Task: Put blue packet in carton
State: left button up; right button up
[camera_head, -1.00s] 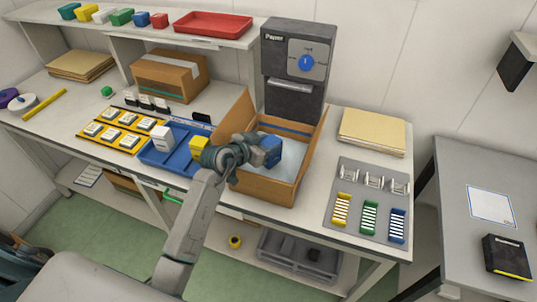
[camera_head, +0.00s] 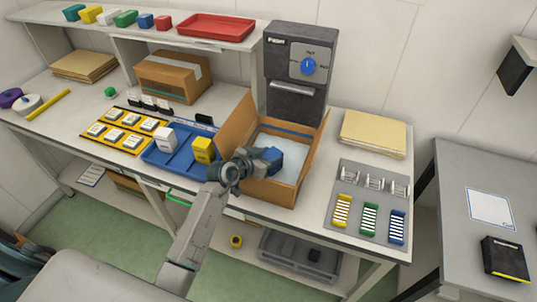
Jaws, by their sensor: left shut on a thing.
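The blue packet (camera_head: 272,157) is at the tip of my left gripper (camera_head: 262,160), which is shut on it. The packet is over or inside the open carton (camera_head: 280,189), near its left side. I cannot tell whether it touches the white lining (camera_head: 290,147) inside. The carton stands on the bench with its flaps up. Part of the packet is hidden by the gripper. My right gripper is not in view.
A blue tray (camera_head: 158,158) left of the carton holds a white packet (camera_head: 163,137) and a yellow packet (camera_head: 203,149). The paper dispenser (camera_head: 296,75) stands behind the carton. A grey rack board (camera_head: 368,200) and folders (camera_head: 373,133) lie to the right.

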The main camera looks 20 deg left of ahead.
pick_arm(q)
jog(key=shift+s+f, duration=0.2)
jog(key=shift+f, duration=0.25)
jog(key=o, duration=0.9)
jog(key=shift+s+f, duration=0.1)
jog(key=shift+o, duration=0.4)
jog(key=shift+f, duration=0.1)
jog(key=shift+r+b, duration=0.2)
jog(key=shift+b, duration=0.15)
jog(key=shift+s+a+r, duration=0.15)
jog(key=shift+r, duration=0.2)
jog(key=r+b+v, duration=0.1)
jog(key=v, duration=1)
jog(key=shift+b, duration=0.35)
